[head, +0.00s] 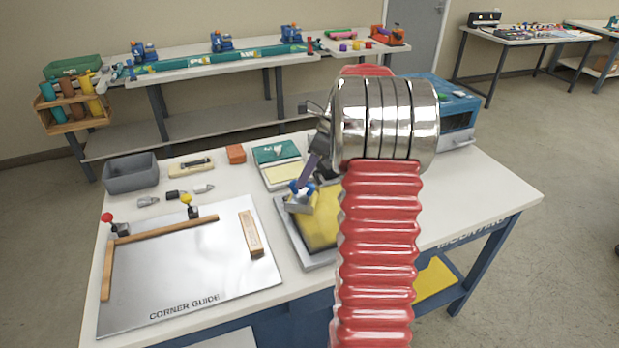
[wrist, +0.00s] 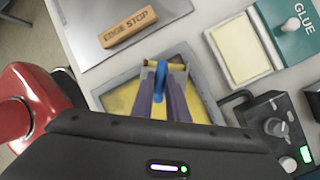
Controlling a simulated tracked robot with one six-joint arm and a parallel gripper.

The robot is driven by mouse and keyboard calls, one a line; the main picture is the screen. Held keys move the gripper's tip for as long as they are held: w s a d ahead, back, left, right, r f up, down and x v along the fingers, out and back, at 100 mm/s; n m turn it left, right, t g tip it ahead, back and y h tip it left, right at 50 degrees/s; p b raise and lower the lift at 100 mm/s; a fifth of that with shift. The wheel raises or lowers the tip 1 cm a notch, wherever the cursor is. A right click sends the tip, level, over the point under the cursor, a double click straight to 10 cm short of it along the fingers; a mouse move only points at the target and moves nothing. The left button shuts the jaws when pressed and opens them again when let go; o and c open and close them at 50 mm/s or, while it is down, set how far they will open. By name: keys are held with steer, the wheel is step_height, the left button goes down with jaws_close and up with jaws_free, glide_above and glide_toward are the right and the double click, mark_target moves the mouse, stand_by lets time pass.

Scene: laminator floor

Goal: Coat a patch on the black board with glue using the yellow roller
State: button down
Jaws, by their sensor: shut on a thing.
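My gripper (wrist: 160,84) is shut on the blue handle (wrist: 161,70) of a small tool with a grey frame, which seems to be the roller. Its roller surface is mostly hidden. In the head view my gripper (head: 302,186) holds it over the left part of a grey-rimmed tray (head: 322,264) with a yellow inside; I cannot tell if it touches. The tray also shows in the wrist view (wrist: 206,92). A teal unit marked GLUE (wrist: 293,28) has a cream pad (wrist: 236,50) beside it. I cannot make out a black board.
A silver corner-guide plate (head: 190,265) with a wooden edge stop (head: 252,234) lies left of the tray. A grey bin (head: 131,174) and small tools stand at the table's back left. A blue machine (head: 457,110) stands at the right, partly hidden by my arm. The table's front right is clear.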

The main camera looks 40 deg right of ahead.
mark_target(296, 195)
steer(key=shift+w+a, duration=0.2)
steer(key=shift+a, duration=0.4)
steer(key=shift+w+a, duration=0.2)
steer(key=shift+a, duration=0.4)
steer(key=shift+w+a+r, duration=0.1)
steer(key=shift+w+r, duration=0.1)
step_height(296, 195, up, 2)
steer(key=shift+s+r, duration=0.1)
steer(key=shift+r, duration=0.1)
step_height(296, 195, up, 5)
steer(key=shift+r, duration=0.1)
steer(key=shift+s, duration=0.1)
